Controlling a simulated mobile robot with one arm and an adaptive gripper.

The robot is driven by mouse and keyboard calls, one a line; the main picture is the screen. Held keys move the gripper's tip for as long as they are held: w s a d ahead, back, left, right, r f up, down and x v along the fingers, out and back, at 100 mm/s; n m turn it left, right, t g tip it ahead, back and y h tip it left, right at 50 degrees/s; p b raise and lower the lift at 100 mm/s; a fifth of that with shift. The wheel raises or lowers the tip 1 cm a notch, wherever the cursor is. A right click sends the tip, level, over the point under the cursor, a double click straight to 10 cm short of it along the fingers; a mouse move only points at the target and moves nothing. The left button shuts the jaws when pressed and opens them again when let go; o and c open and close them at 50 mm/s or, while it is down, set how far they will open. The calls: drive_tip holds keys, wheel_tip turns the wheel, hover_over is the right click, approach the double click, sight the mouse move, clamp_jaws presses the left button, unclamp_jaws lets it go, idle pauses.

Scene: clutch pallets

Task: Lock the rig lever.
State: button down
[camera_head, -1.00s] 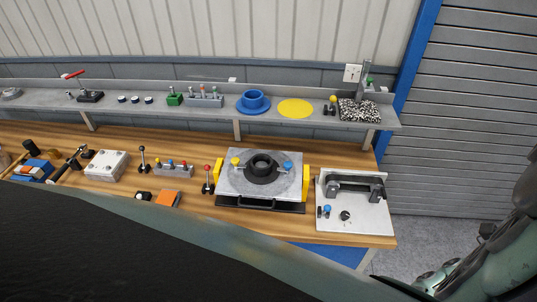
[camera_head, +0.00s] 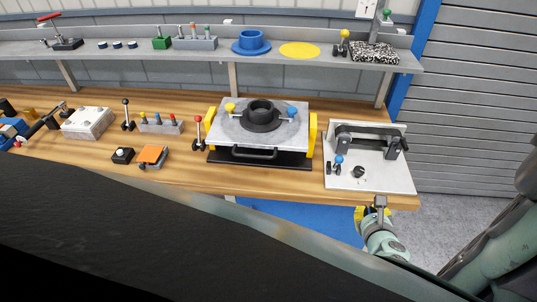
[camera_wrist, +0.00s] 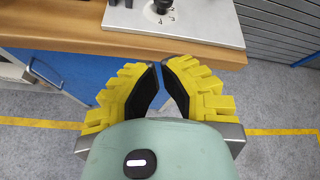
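A grey plate (camera_head: 385,182) at the bench's right end carries a black arched bar (camera_head: 368,137), a small blue-knobbed lever (camera_head: 338,161) and a round black knob (camera_head: 358,172). That knob also shows in the wrist view (camera_wrist: 162,5), with numbers beside it. The frames do not settle which part is the rig lever. My gripper (camera_wrist: 159,67) has yellow fingers with black pads. The fingertips nearly meet, with only a thin gap and nothing held. In the head view my gripper (camera_head: 372,212) is just off the bench's front edge, below the plate, partly hidden by its own wrist.
Left of the plate is a fixture (camera_head: 226,135) with yellow sides, a black ring and a front handle. A red-knobbed lever (camera_head: 198,122) and a black-knobbed lever (camera_head: 126,103) stand further left. A shelf (camera_head: 210,50) runs behind. The bench edge (camera_wrist: 135,36) lies ahead of my fingers.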

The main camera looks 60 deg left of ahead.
drive_tip(key=s+a+y, duration=0.1)
drive_tip(key=a+g+y+b, duration=0.1)
drive_tip(key=a, duration=0.1)
drive_tip(key=s+a, duration=0.1)
drive_tip(key=shift+s+a+m+y, duration=0.2)
drive_tip(key=shift+s+m+y, duration=0.1)
drive_tip(key=shift+s+y, duration=0.1)
drive_tip(key=b+x, duration=0.2)
drive_tip(key=x, duration=0.8)
drive_tip(key=shift+s+f+b, duration=0.15)
drive_tip(key=shift+f+b, duration=0.05)
drive_tip(key=shift+b, duration=0.2)
drive_tip(key=a, duration=0.1)
drive_tip(key=w+a+r, duration=0.1)
drive_tip(key=shift+w+a+r, duration=0.2)
drive_tip(key=shift+a+r, duration=0.05)
drive_tip(key=shift+a, duration=0.05)
drive_tip(key=shift+w+a+r, duration=0.15)
drive_tip(key=shift+a, duration=0.2)
drive_tip(key=shift+w+a+r+g+h+p, duration=0.1)
drive_tip(key=shift+w+r+g+h+p, duration=0.35)
drive_tip(key=shift+p, duration=0.7)
